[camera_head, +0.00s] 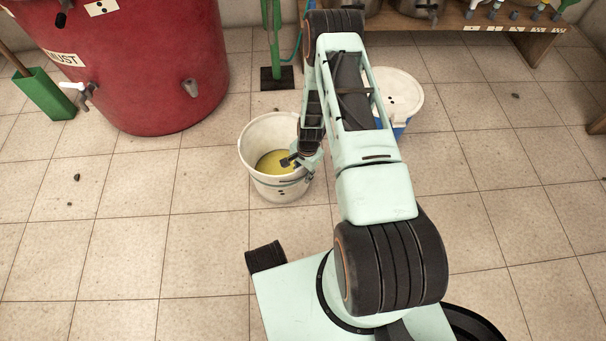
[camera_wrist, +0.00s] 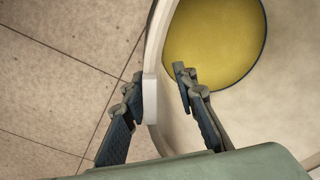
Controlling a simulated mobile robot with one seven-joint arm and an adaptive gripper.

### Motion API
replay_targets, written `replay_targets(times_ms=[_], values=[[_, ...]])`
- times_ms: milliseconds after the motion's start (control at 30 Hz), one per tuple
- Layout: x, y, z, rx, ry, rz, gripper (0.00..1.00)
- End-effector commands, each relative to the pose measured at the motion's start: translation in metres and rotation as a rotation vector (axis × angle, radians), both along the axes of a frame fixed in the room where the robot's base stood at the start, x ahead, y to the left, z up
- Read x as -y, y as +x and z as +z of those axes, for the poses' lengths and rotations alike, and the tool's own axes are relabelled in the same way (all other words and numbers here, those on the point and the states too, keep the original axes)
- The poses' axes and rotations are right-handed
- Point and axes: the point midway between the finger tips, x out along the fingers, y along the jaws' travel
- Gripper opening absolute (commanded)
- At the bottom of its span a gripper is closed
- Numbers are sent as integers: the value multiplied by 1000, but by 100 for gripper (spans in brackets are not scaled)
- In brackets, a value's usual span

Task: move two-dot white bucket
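A white bucket (camera_head: 249,160) with yellow contents stands on the tiled floor in front of me. Small dark dots show low on its near side, too small to count surely. My gripper (camera_head: 295,160) is at the bucket's right rim, pointing down. In the wrist view my gripper (camera_wrist: 160,84) is open astride the bucket's rim (camera_wrist: 153,50). One finger is outside, beside a white block on the rim, and the other is inside above the yellow contents. A gap shows between the inner finger and the rim.
A second white bucket (camera_head: 405,90) with a blue lower part stands behind my arm, partly hidden. A large red vat (camera_head: 150,60) with taps is at back left, beside a green bin (camera_head: 45,93). A green post (camera_head: 275,45) and wooden shelf (camera_head: 490,22) are behind.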

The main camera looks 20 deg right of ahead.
Motion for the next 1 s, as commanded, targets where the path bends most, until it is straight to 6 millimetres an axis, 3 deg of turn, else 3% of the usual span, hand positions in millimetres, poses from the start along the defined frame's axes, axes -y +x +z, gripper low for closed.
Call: replay_targets(times_ms=[400,600,1000], values=[[4,-4,72,3,-1,0,26],[5,-7,98,1,0,1,26],[5,-9,110,-1,0,1,26]])
